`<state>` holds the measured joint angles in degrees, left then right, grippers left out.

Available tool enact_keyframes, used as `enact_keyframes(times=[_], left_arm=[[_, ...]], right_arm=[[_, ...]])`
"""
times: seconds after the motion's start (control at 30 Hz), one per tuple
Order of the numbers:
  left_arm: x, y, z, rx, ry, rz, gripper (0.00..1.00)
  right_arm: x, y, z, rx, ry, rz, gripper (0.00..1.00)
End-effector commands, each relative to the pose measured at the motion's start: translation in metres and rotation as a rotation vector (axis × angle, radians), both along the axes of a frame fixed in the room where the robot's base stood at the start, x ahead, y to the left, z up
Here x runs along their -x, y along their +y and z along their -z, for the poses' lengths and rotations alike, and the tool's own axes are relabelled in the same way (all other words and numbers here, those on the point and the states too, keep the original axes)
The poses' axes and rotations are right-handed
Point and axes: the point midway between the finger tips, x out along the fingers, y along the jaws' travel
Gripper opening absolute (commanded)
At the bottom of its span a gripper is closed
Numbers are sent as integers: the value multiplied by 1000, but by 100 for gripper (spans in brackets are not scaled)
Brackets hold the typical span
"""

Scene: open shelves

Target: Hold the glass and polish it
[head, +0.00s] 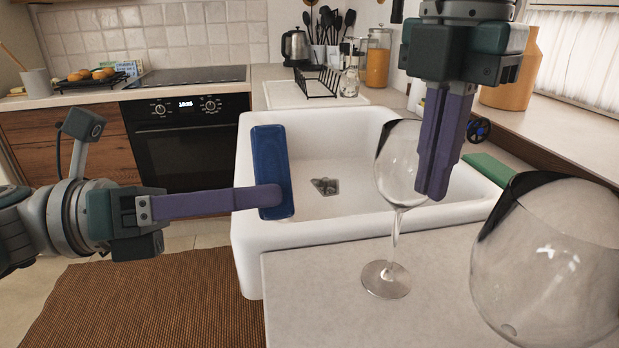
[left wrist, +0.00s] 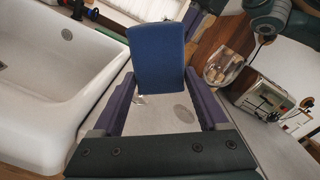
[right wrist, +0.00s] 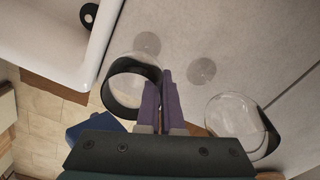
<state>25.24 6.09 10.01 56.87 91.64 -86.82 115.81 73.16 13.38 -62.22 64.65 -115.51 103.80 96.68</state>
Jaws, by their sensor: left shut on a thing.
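A clear stemmed wine glass (head: 395,222) stands upright on the counter beside the sink. Its bowl shows left of my right fingers in the right wrist view (right wrist: 122,88). My right gripper (head: 432,190) points down at the bowl's right side, its fingers close together. Whether the glass wall lies between them is unclear. My left gripper (head: 272,198) is shut on a blue block-shaped sponge or cloth (head: 268,150), which it holds over the sink's left rim, apart from the glass. The blue piece also shows between the left fingers in the left wrist view (left wrist: 157,58).
A second, larger-looking glass (head: 550,265) stands at the near right, close to my right gripper. The white sink (head: 345,165) lies behind the first glass. A green item (head: 490,166) lies behind at right. A toaster (left wrist: 265,97) stands on the counter.

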Motion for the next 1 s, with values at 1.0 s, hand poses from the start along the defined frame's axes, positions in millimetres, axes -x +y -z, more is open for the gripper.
enact_keyframes(times=[1.0], left_arm=[[-15,-59,0,-2,1,-1,24]], right_arm=[[0,0,0,-1,-1,0,0]])
